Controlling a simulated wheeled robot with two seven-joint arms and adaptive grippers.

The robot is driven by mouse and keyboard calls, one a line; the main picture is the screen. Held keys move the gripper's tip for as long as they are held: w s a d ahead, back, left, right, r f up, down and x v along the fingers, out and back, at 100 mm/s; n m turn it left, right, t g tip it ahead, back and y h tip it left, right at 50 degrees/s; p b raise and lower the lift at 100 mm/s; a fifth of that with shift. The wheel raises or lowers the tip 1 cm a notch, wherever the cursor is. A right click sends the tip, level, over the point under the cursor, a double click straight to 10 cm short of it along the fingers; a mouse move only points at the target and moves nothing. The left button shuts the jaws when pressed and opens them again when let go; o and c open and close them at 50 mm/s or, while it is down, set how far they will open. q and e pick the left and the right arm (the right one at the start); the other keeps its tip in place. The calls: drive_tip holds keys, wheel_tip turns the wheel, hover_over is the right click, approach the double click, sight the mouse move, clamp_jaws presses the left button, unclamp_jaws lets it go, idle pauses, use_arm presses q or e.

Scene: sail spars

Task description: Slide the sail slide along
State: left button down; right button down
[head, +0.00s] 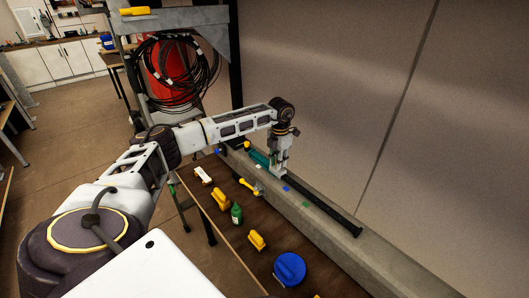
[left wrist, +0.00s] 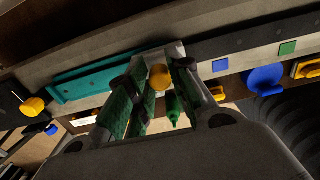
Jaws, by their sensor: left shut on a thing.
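A long dark rail (head: 325,205) runs along the grey ledge, with a teal section (head: 259,158) at its far end. In the left wrist view the teal section (left wrist: 95,82) lies to the left and the dark rail (left wrist: 240,41) to the right. My left gripper (head: 278,174) is down at the rail near where teal and dark meet. In the left wrist view its green-padded fingers (left wrist: 160,85) are closed in around a round yellow knob (left wrist: 159,76), which I take for the sail slide's. The slide's body is mostly hidden by the fingers.
Blue (head: 286,189) and green (head: 306,204) squares mark the ledge. On the brown bench are a yellow-handled item (head: 249,187), a green bottle (head: 236,214), yellow blocks (head: 257,240) and a blue round container (head: 289,268). A wall rises behind the ledge.

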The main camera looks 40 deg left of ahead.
use_arm(q)
drive_tip(key=shift+w+a+r+b, duration=0.15)
drive_tip(key=shift+w+a, duration=0.15)
drive_tip(key=shift+a, duration=1.05)
drive_tip(key=shift+w+a+f+b, duration=0.1)
drive_tip(key=shift+w+a+b, duration=0.15)
drive_tip(key=shift+a, duration=1.05)
drive_tip(key=shift+w+a+r+b, duration=0.1)
drive_tip(key=shift+w+a, duration=0.2)
drive_tip(key=shift+a, duration=1.05)
drive_tip(key=c, duration=1.2)
unclamp_jaws()
wheel_tip(320, 180, up, 12)
drive_tip(key=shift+s, duration=0.1)
